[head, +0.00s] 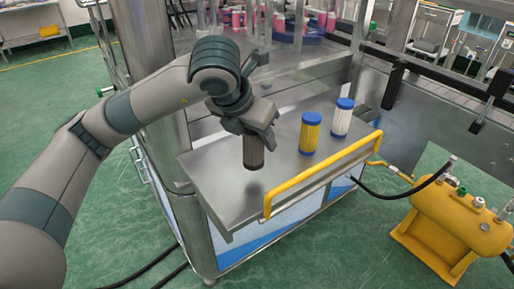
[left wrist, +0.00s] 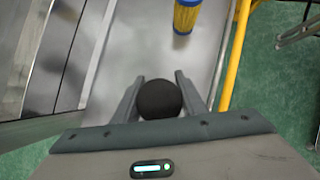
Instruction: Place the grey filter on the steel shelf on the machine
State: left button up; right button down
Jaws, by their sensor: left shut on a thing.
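The grey filter (head: 253,152) is a dark cylinder held upright in my left gripper (head: 259,122). The gripper is shut on its upper part, and the filter hangs over the steel shelf (head: 222,184) of the machine. I cannot tell whether its base touches the shelf. In the left wrist view the round black top of the filter (left wrist: 159,99) sits between the two fingers (left wrist: 157,92). The shelf also shows as a bare grey surface in the left wrist view (left wrist: 140,45). My right gripper is in neither view.
A yellow filter with blue caps (head: 310,133) and a white filter with a blue cap (head: 342,118) stand on the shelf to the right. A yellow rail (head: 325,172) runs along the shelf's front edge. The shelf's left part is bare. A yellow tank (head: 450,220) stands at right.

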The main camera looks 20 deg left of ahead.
pick_arm(q)
jog(key=shift+w+a+f, duration=0.2)
